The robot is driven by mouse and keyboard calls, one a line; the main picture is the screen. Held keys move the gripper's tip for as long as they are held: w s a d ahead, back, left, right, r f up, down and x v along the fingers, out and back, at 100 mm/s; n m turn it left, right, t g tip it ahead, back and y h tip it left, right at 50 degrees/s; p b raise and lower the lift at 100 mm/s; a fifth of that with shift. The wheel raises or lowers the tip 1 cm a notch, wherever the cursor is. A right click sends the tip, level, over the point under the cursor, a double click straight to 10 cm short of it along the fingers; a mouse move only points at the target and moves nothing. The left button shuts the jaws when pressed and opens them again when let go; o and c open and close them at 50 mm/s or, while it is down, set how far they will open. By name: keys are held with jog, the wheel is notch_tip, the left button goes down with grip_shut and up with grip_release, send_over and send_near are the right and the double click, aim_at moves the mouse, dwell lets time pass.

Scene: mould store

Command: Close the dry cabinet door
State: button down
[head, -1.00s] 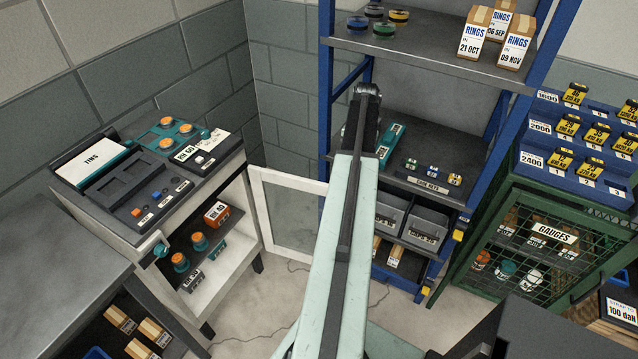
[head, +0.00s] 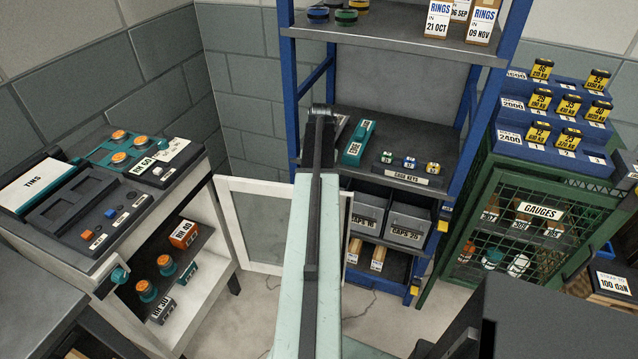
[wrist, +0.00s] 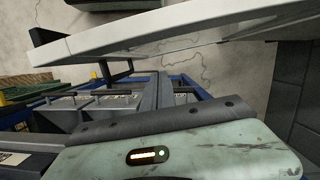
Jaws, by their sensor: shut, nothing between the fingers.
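The white dry cabinet (head: 215,262) stands at the left in the head view, its front open and its shelves showing. Its white-framed, glazed door (head: 262,184) stands swung out on the right side, partly hidden behind my arm. In the wrist view the white door frame (wrist: 215,22) crosses the top, with a dark handle (wrist: 118,72) at its lower left. My gripper (wrist: 168,80) shows there as dark fingers, shut and empty, close to the door frame; I cannot tell whether they touch. In the head view my gripper is hidden behind my arm.
A blue-framed shelf rack (head: 292,90) stands behind the door. A green mesh gauge cabinet (head: 482,190) is at the right. A grey bench (head: 30,290) is at the lower left. Bare floor (head: 375,312) shows between the cabinets.

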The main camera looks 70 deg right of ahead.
jog(key=a, duration=0.2)
jog(key=s+a, duration=0.1)
jog(key=a, duration=0.1)
jog(key=shift+a+f+p, duration=0.1)
jog(key=shift+f+p, duration=0.3)
